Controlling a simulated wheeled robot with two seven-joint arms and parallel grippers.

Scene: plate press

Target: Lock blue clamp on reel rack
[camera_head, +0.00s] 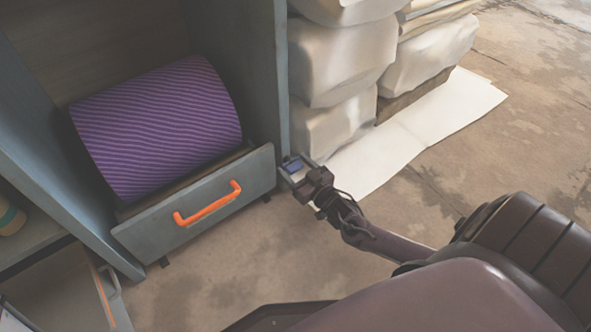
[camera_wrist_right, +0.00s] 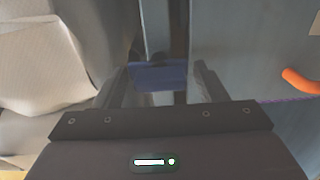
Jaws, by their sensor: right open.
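The reel rack (camera_head: 270,60) is a grey-blue cabinet holding a large purple striped reel (camera_head: 155,125) behind a low front panel (camera_head: 195,208) with an orange handle (camera_head: 207,204). The blue clamp (camera_head: 293,164) is at the panel's right end, by the rack's right post. My right gripper (camera_head: 298,172) is at the clamp, its fingers open. In the right wrist view the blue clamp (camera_wrist_right: 160,75) lies between the open fingers of the gripper (camera_wrist_right: 158,88); I cannot tell whether they touch it. My left gripper is not in view.
White wrapped bundles (camera_head: 345,60) stand stacked right of the rack, with white sheets (camera_head: 420,130) on the floor. The concrete floor (camera_head: 225,270) before the rack is clear.

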